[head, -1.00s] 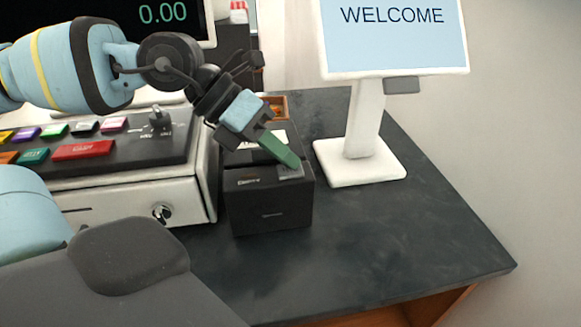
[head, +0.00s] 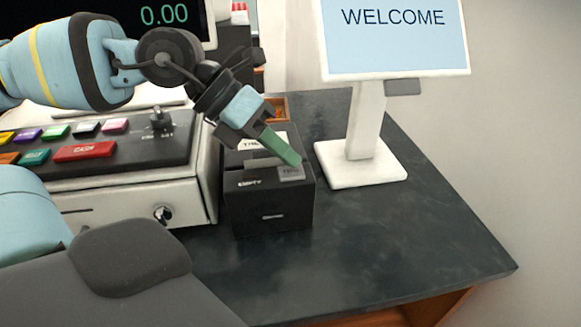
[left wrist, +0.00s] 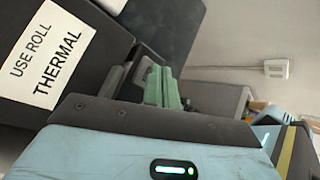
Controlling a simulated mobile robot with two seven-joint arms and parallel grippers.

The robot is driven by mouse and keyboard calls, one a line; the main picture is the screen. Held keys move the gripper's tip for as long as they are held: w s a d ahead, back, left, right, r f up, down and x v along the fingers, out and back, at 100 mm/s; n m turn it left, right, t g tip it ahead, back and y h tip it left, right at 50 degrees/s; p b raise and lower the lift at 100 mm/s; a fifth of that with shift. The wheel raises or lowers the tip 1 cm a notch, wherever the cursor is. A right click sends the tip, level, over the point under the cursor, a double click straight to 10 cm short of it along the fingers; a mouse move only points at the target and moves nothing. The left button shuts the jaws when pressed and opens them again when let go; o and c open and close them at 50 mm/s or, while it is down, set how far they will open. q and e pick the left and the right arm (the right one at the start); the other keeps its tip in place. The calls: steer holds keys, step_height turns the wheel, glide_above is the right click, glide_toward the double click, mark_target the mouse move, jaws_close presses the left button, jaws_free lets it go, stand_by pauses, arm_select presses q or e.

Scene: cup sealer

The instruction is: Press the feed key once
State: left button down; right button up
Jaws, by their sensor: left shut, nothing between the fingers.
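The black receipt printer (head: 270,205) stands on the dark counter, right of the cash register. Its grey feed key (head: 291,174) is at the front right of its top; the lettering is small and partly unclear. My left gripper (head: 297,161) is shut and empty, its green fingers slanting down to just behind and above the key. The fingertips look slightly clear of it, but the gap is hard to judge. In the left wrist view the green fingers (left wrist: 163,88) are together, beside the printer's "USE ROLL THERMAL" label (left wrist: 52,52). My right gripper is not in view.
The cash register (head: 110,170) with coloured keys is close on the left. A white stand with a WELCOME screen (head: 395,35) is at the back right. The counter (head: 400,235) in front and to the right is clear up to its edge.

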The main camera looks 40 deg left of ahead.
mark_target(283, 170)
arm_select(q)
steer(key=shift+r, duration=0.25)
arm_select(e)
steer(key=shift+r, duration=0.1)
arm_select(q)
steer(key=shift+r+p, duration=0.7)
steer(key=shift+r, duration=1.85)
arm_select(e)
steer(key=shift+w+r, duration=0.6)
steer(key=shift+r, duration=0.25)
